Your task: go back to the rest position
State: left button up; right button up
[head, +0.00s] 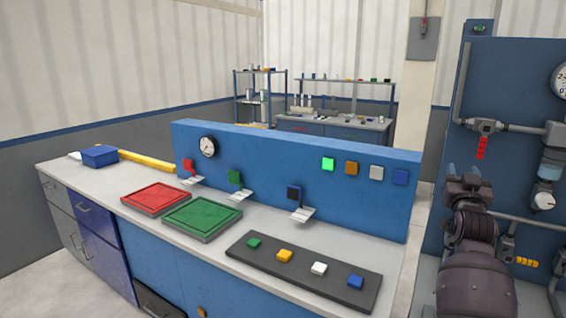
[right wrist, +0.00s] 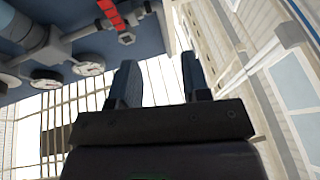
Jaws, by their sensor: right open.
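My right gripper (head: 464,172) is raised at the right of the head view, in front of the blue pipe panel (head: 510,90). In the right wrist view its two dark fingers (right wrist: 160,82) stand apart with nothing between them. The right arm comes up from the bottom right corner of the head view. My left gripper is not in the head view.
A workbench (head: 110,188) holds a red tray (head: 155,198), a green tray (head: 202,217), a blue box (head: 100,156) and a dark strip (head: 322,280) with coloured buttons. A blue upright board (head: 260,160) stands on it. Floor shows between bench and pipe panel.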

jog(key=s+a+f+n+g+y, duration=0.1)
jog(key=s+a+f+n+y, duration=0.2)
jog(key=s+f, duration=0.45)
jog(key=s+a+f+n+g+y, duration=0.15)
jog(key=s+a+f, duration=0.3)
jog(key=f, duration=0.65)
jog(key=s+a+f+n+g+y, duration=0.1)
jog(key=s+a+f+g+y, duration=0.15)
jog(key=s+a+f, duration=0.45)
jog(key=s+a+f+g+y, duration=0.1)
jog(key=s+f+g, duration=0.3)
jog(key=s+f, duration=1.3)
jog(key=s, duration=0.4)
jog(key=shift+a+f, duration=0.15)
jog(key=shift+f, duration=0.25)
